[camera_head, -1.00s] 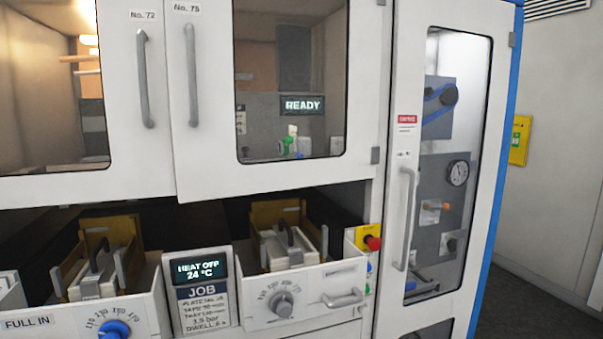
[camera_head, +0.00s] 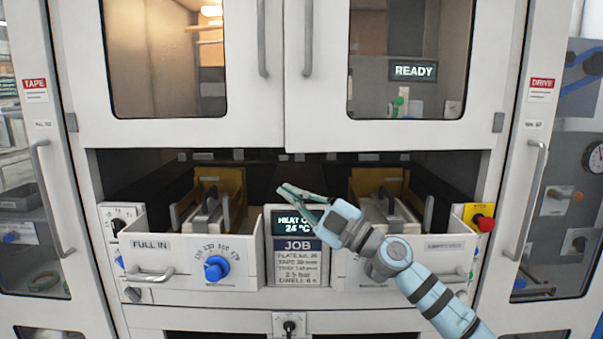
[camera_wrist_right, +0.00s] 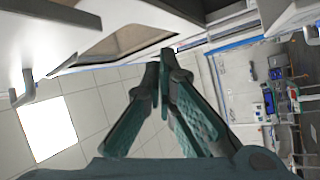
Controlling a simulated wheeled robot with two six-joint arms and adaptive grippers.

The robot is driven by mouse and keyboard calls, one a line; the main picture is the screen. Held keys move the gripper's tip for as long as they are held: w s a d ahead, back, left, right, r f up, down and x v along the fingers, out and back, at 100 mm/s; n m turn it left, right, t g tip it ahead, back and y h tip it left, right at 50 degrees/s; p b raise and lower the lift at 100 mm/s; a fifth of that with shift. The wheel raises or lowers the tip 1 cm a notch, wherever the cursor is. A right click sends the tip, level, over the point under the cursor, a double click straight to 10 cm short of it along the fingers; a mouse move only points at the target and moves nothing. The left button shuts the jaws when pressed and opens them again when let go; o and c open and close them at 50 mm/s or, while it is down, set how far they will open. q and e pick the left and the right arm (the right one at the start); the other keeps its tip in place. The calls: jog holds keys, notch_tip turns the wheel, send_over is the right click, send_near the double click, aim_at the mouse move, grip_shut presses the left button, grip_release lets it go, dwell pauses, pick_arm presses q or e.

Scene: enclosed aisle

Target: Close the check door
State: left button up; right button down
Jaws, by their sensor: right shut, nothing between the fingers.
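No door in view has a readable "check" label. Two white upper doors with dark glass and grey bar handles hang side by side: the left upper door (camera_head: 240,127) and the right upper door (camera_head: 488,80). The right one's lower edge sits slightly lower, so it may stand a little proud; I cannot tell for sure. My right gripper (camera_head: 284,191) is shut and empty, in front of the job display below these doors, touching no handle. In the right wrist view its fingertips (camera_wrist_right: 163,68) meet below a white windowed door panel (camera_wrist_right: 100,25). My left gripper is out of view.
Tall side doors labelled TAPE (camera_head: 36,100) and DRIVE (camera_head: 537,105) flank the cabinet, each with a bar handle. Two drawers, the left (camera_head: 130,222) and right (camera_head: 455,246), stand below the upper doors, around a job display (camera_head: 295,262). A red button (camera_head: 484,223) is at right.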

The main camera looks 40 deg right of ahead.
aim_at(303, 125)
jog(key=s+d+r+n+g+h, duration=0.3)
jog(key=s+d+r+n+h, duration=0.1)
jog(key=s+r, duration=0.9)
jog(key=d+p+x, duration=0.1)
jog(key=p+x, duration=0.2)
jog(key=x, duration=0.1)
jog(key=p+x, duration=0.3)
jog(key=x, duration=0.2)
jog(key=d+p+x, duration=0.1)
jog(key=p+x, duration=0.2)
jog(key=x, duration=0.1)
jog(key=shift+w+d+r, duration=0.25)
jog(key=shift+w+r, duration=0.05)
jog(key=shift+w, duration=0.4)
jog(key=shift+w+d+f, duration=0.3)
jog(key=shift+w+d, duration=0.1)
jog(key=shift+w, duration=0.2)
